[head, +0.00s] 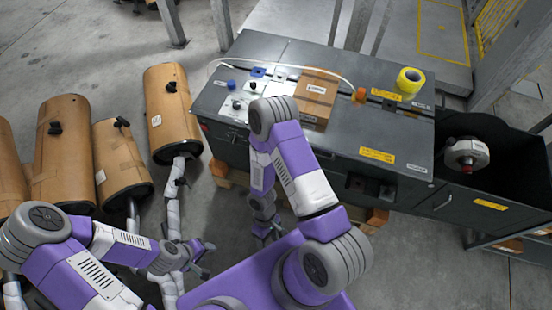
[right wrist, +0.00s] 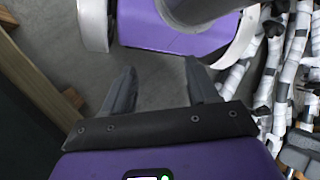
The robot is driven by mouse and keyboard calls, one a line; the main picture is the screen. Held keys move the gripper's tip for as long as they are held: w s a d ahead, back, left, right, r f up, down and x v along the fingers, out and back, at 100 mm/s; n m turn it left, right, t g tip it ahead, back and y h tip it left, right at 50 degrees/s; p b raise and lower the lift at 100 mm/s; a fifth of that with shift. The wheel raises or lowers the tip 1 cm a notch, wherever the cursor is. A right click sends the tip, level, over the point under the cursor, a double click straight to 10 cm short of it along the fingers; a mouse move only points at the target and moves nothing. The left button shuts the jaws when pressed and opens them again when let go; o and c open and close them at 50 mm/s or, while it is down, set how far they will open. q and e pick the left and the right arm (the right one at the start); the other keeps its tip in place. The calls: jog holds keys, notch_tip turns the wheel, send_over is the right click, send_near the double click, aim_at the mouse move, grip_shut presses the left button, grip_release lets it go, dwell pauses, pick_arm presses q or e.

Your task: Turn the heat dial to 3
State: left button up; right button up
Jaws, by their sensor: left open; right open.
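The dark grey bench (head: 290,58) has light control plates at its left end. Two black knobs, one on the front plate (head: 237,105) and one behind it (head: 253,85), stand there, with a blue knob (head: 231,84) to the left. Which one is the heat dial, and its numbers, are too small to tell. My left gripper (head: 206,259) is open and empty, low over the floor, well below and left of the bench. My right gripper (head: 268,238) is open and empty in front of the bench; its spread fingers (right wrist: 161,68) show in the right wrist view.
Several brown wrapped mufflers (head: 172,108) with wrapped pipes lie at the left. A cardboard box (head: 317,92), an orange part (head: 359,95) on a white hose and a yellow tape roll (head: 410,79) are on the bench. My right arm crosses in front of the bench.

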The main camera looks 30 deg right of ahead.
jog(key=w+d+f+n+h+b, duration=0.1)
jog(key=d+f+n+h, duration=0.4)
jog(key=d+n+h, duration=0.55)
jog(key=w+d+r+n+t+h+b, duration=0.1)
jog(key=w+r+n+t+h, duration=0.15)
jog(key=w+n+t, duration=0.5)
jog(key=w+d+r+n+t+h+b, duration=0.1)
jog(key=w+n+t+h, duration=0.15)
jog(key=w+t, duration=0.95)
jog(key=w+d+g+b, duration=0.1)
jog(key=w+d+g, duration=0.1)
jog(key=w+d, duration=0.3)
jog(key=shift+w+d+f+g, duration=0.15)
jog(key=shift+w+d+g, duration=0.2)
jog(key=shift+w, duration=0.75)
